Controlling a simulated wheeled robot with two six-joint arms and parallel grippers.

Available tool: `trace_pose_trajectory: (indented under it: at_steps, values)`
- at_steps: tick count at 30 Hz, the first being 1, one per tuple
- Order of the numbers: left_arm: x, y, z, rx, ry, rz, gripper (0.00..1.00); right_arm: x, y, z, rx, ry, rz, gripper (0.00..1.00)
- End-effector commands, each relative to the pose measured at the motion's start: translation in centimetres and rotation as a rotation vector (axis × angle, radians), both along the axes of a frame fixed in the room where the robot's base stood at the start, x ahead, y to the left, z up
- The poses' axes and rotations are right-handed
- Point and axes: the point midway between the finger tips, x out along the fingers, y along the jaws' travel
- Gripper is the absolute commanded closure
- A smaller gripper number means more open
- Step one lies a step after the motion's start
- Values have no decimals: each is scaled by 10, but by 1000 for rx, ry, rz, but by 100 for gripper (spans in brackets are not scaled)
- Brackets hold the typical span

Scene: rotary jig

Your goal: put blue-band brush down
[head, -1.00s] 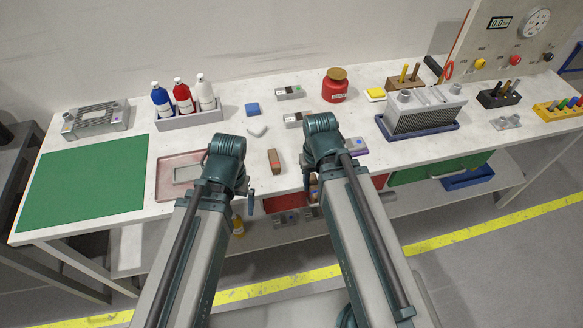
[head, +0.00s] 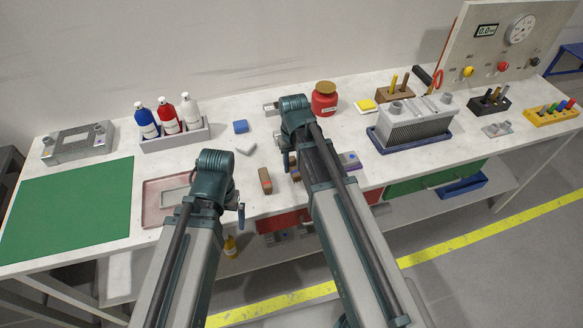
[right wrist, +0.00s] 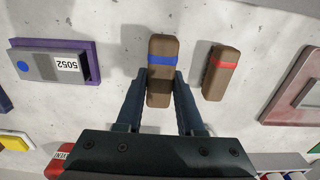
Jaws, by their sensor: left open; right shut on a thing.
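The blue-band brush (right wrist: 161,60), a brown block with a blue band, is between the fingers of my right gripper (right wrist: 161,88) in the right wrist view. That gripper is shut on it, over the white bench top. A shadow lies beside it; I cannot tell whether it touches the bench. In the head view my right arm mostly hides it. The red-band brush (head: 265,180) lies apart beside it, also in the right wrist view (right wrist: 221,72). My left gripper (head: 241,214) is open at the bench's front edge, partly hidden by its wrist.
A purple-edged device (head: 349,160) lies on the other side of the held brush, labelled 5052 in the right wrist view (right wrist: 55,62). A pink tray (head: 154,208) and green mat (head: 70,208) are to the left. A red canister (head: 324,101) stands behind.

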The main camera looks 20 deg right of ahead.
Motion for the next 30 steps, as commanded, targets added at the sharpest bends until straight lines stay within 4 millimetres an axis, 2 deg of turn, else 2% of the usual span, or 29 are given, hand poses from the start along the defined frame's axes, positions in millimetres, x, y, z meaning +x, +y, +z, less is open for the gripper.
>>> trace_pose_trajectory:
  at_steps: [5,9,13,26,27,30]
  values:
    - [0,0,-2,0,0,0,3,12,0,-2,0,0,0,100]
    - [0,0,-24,0,0,0,3,10,0,-24,0,0,0,100]
    - [0,0,-38,0,0,0,3,9,0,-38,0,0,0,100]
    - [0,0,-40,0,0,0,3,9,0,-40,0,0,0,100]
    - [0,0,-40,0,0,0,3,9,0,-40,0,0,0,60]
    - [0,0,-39,0,0,0,3,9,0,-39,0,0,0,42]
